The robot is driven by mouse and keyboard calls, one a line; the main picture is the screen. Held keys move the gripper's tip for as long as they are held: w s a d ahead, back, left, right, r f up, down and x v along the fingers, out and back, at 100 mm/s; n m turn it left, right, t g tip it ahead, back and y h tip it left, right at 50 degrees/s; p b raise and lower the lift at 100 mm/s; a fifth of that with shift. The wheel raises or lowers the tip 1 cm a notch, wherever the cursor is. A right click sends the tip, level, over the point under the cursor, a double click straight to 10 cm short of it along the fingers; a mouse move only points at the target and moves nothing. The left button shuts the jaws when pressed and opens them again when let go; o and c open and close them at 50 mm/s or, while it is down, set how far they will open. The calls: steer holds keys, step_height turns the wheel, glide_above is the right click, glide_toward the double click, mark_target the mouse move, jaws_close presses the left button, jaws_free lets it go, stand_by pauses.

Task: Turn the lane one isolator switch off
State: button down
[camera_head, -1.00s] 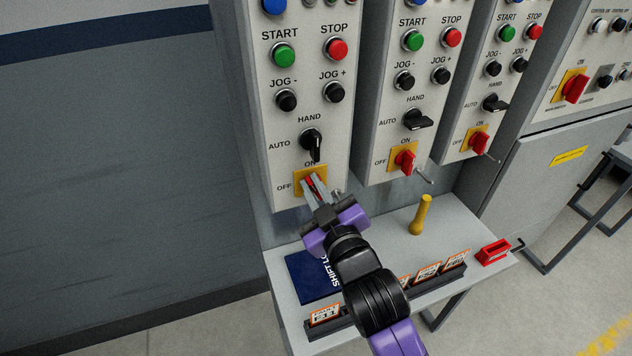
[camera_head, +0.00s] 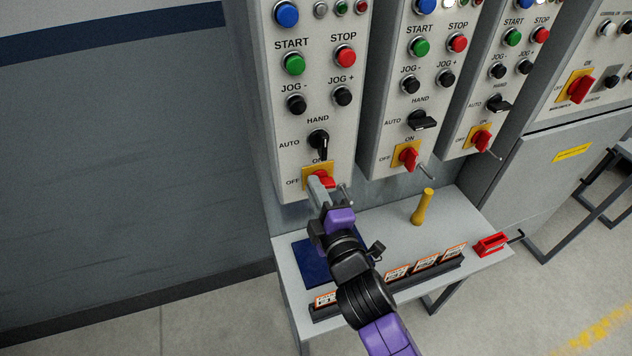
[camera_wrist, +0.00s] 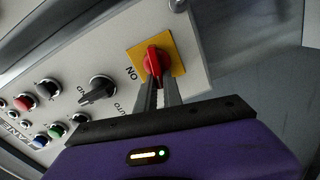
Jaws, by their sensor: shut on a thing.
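The lane one isolator switch is a red handle (camera_head: 323,179) on a yellow plate (camera_head: 308,172), low on the leftmost panel. ON is printed above it and OFF to its left. My gripper (camera_head: 317,186) is shut on the red handle, with its fingers partly covering it. In the wrist view, the two fingers (camera_wrist: 158,92) reach up to the red handle (camera_wrist: 153,62), one on each side. There the handle points away from the ON mark, roughly crosswise on the plate. The OFF mark is hidden in that view.
A black HAND/AUTO selector (camera_head: 318,140) sits just above the switch. A metal peg (camera_head: 345,193) sticks out right of it. The shelf (camera_head: 390,235) below holds a yellow peg (camera_head: 422,207), tag rack (camera_head: 410,280) and red clasp (camera_head: 490,244). Similar panels stand to the right.

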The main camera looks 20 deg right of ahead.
steer(key=shift+a+f+n+p, duration=0.15)
steer(key=shift+n+p, duration=0.3)
steer(key=shift+n, duration=0.65)
steer(key=shift+f, duration=0.15)
steer(key=c, duration=1.5)
jaws_free()
steer(key=s+b, duration=0.2)
steer(key=s, duration=0.6)
steer(key=shift+a, duration=0.1)
steer(key=shift+w, duration=0.1)
